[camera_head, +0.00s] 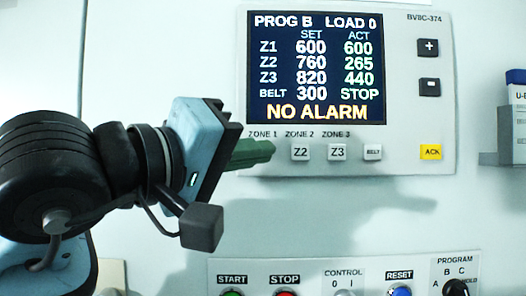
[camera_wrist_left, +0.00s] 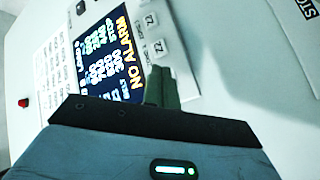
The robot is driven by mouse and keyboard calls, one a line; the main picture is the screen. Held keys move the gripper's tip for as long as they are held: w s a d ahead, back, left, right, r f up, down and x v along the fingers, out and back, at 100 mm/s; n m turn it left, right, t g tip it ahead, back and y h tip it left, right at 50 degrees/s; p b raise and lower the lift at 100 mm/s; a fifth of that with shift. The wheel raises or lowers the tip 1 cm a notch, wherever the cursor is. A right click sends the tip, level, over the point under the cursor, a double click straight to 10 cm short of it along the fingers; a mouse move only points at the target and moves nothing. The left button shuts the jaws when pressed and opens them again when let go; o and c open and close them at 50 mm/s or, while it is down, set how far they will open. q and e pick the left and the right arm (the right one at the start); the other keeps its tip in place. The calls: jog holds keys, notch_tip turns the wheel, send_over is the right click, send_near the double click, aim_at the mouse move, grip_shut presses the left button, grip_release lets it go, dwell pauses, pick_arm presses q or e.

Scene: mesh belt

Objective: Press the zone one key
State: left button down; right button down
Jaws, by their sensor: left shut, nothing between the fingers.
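The grey control panel (camera_head: 400,165) on the pale wall carries a lit screen and a row of keys. The label ZONE 1 (camera_head: 262,134) shows above the left end of the row. The key under it is hidden behind my left gripper (camera_head: 268,150). The gripper's green fingers are shut and empty, with their tips at that key's place; I cannot tell whether they touch it. The Z2 key (camera_head: 300,152) is just right of the tips.
The screen (camera_head: 315,65) reads PROG B, LOAD 0 and NO ALARM. The Z3 (camera_head: 337,152), BELT (camera_head: 372,152) and yellow ACK (camera_head: 431,152) keys continue the row. Below is a panel with START (camera_head: 232,293), STOP (camera_head: 285,293) and RESET (camera_head: 400,291) buttons. A holder (camera_head: 503,157) stands at right.

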pick_arm(q)
jog(key=shift+w, duration=0.3)
pick_arm(e)
jog(key=shift+s, duration=0.1)
jog(key=shift+s+f, duration=0.1)
jog(key=shift+s, duration=0.2)
pick_arm(q)
jog(key=shift+w, duration=0.4)
pick_arm(e)
jog(key=shift+w+r, duration=0.2)
jog(key=shift+w, duration=0.25)
pick_arm(q)
jog(key=shift+s, duration=0.8)
pick_arm(e)
jog(key=shift+s+r, duration=0.15)
